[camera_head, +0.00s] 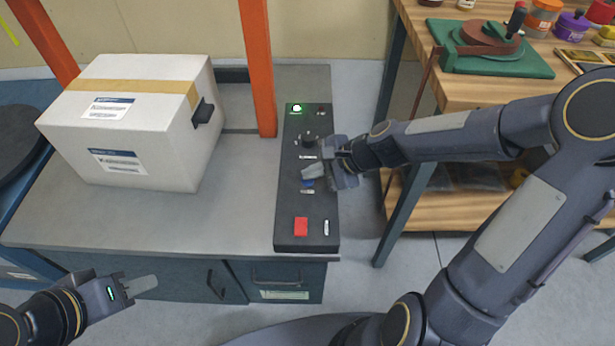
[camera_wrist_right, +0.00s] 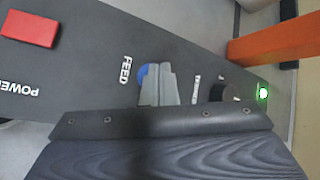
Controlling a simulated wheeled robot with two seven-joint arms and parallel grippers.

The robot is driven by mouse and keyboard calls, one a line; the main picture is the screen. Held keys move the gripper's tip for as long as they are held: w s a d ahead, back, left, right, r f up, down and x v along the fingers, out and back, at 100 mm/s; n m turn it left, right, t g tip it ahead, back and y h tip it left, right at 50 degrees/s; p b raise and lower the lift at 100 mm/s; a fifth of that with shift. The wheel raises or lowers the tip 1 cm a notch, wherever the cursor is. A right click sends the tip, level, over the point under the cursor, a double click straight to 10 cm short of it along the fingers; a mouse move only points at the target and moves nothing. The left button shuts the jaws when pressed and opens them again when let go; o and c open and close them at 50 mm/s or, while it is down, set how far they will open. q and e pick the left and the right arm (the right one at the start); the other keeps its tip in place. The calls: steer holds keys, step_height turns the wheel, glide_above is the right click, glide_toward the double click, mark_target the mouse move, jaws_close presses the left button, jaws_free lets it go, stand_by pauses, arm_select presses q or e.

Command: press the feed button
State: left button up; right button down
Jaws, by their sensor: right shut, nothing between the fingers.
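The blue feed button (camera_head: 308,184) sits on the dark control panel (camera_head: 291,205). In the right wrist view the button (camera_wrist_right: 142,76) shows beside the white FEED label, partly covered by my fingers. My right gripper (camera_head: 311,172) is shut and empty, with its fingertips over or right beside the button; I cannot tell whether they touch it. Its closed fingers (camera_wrist_right: 159,85) also show in the right wrist view. My left gripper (camera_head: 143,285) is in front of the cabinet, low at the left; I cannot tell whether its fingers are open or shut.
The panel also carries a red block-like button (camera_head: 301,226), a black knob (camera_head: 308,138) and a lit green lamp (camera_head: 297,108). A white taped box (camera_head: 135,120) stands on the bench, near an orange post (camera_head: 258,65). A wooden workbench (camera_head: 455,92) stands at the right.

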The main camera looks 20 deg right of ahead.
mark_target(313, 181)
steer(key=shift+r+p, duration=0.3)
steer(key=shift+r, duration=0.25)
step_height(313, 181, up, 5)
steer(key=p, duration=0.4)
steer(key=shift+r+p, duration=0.1)
steer(key=shift+p, duration=0.2)
stand_by(0.6)
